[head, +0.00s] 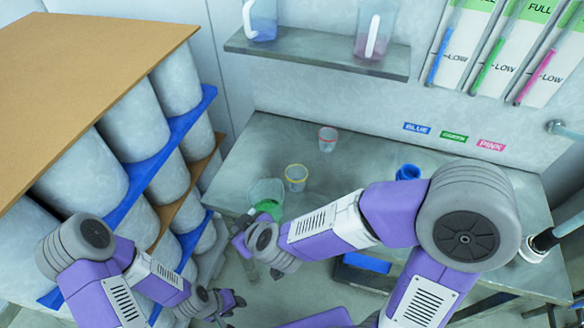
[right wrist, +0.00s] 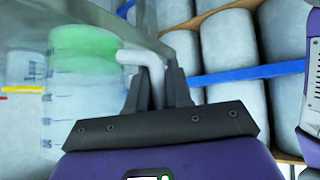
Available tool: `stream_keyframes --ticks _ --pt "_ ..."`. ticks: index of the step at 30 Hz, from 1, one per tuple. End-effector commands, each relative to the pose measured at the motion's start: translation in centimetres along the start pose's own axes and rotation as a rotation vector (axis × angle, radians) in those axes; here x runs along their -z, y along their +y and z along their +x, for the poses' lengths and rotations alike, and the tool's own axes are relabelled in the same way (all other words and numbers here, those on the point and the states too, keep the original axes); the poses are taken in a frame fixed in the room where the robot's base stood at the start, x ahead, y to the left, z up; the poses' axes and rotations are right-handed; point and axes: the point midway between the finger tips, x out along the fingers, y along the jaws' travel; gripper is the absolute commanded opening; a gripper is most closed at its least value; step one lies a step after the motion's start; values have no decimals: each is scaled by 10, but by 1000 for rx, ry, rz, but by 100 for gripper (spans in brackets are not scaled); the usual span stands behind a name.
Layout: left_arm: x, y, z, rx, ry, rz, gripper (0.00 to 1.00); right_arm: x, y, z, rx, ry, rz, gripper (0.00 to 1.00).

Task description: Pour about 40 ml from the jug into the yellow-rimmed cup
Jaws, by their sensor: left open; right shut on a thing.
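The clear jug (head: 265,190) with green liquid is near the front left edge of the bench. My right gripper (head: 243,228) is shut on its pale handle, which the right wrist view shows between the fingers (right wrist: 157,90). That view also shows the jug (right wrist: 85,115) with its scale marks and green liquid. The yellow-rimmed cup (head: 296,178) stands on the bench just right of and behind the jug, apart from the gripper. No coloured liquid shows in it. My left gripper (head: 228,302) is open and empty, low in front of the bench.
A red-rimmed cup (head: 327,139) stands farther back on the bench (head: 260,145). A blue object (head: 408,172) is partly behind my right arm. Two more jugs stand on the wall shelf (head: 320,55). A rack of large drums (head: 90,170) closes off the left side.

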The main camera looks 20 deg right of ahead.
Motion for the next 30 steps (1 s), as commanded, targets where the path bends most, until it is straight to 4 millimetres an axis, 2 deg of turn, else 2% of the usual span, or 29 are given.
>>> stream_keyframes --ticks 4,14,28,30 --pt "0 -2 6 0 0 0 43 -4 -10 -2 15 3 -21 0" --pt "0 -1 4 0 0 0 43 -4 -10 -3 18 2 -20 0" --pt "-1 11 -29 0 0 0 43 14 2 -18 139 -32 105 0" --pt "-1 10 -25 0 0 1 43 15 7 -18 171 -40 141 0"
